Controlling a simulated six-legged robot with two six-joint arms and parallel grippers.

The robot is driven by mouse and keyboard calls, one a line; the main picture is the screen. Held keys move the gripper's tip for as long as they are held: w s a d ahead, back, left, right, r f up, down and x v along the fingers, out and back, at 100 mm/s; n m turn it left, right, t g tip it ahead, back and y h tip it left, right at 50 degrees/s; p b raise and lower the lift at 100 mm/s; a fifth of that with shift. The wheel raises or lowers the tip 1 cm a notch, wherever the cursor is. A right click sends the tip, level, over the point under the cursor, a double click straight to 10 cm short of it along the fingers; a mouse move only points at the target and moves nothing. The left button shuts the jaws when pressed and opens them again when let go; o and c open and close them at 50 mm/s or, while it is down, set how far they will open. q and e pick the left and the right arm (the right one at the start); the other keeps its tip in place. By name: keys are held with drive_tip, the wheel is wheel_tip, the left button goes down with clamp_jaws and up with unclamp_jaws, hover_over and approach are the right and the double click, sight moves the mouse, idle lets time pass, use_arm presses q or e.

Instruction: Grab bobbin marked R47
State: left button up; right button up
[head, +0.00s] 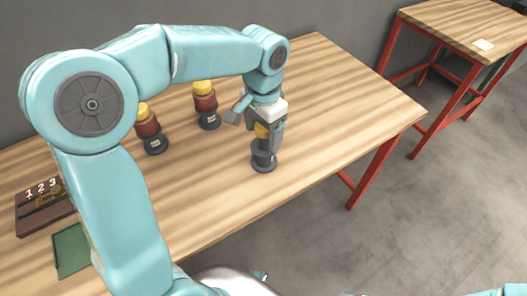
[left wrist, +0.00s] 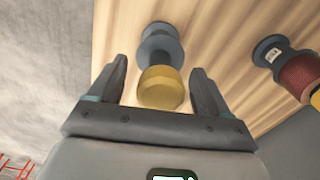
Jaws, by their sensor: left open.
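A dark grey bobbin (head: 263,161) with a yellow top stands upright on the wooden table, below my left gripper (head: 264,133). The gripper is open, pointing down, with its fingers on either side of the yellow top. In the left wrist view the yellow top (left wrist: 161,88) sits between the two fingers, with gaps on both sides. No copper winding or label shows on this bobbin. Two other bobbins stand behind, with red-brown windings and yellow tops: one at left (head: 148,128), one in the middle (head: 207,106). Their white labels are too small to read. My right gripper is not in view.
The wooden table (head: 330,85) is clear to the right of the bobbins. A dark board marked 1 2 3 (head: 32,216) and a green pad (head: 72,252) lie at the left. A second red-legged table (head: 450,22) stands at the back right.

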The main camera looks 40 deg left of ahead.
use_arm(q)
drive_tip(key=shift+w+f, duration=0.1)
drive_tip(key=shift+w, duration=0.1)
drive_tip(key=c, duration=1)
drive_tip(key=shift+s, duration=0.1)
clamp_jaws()
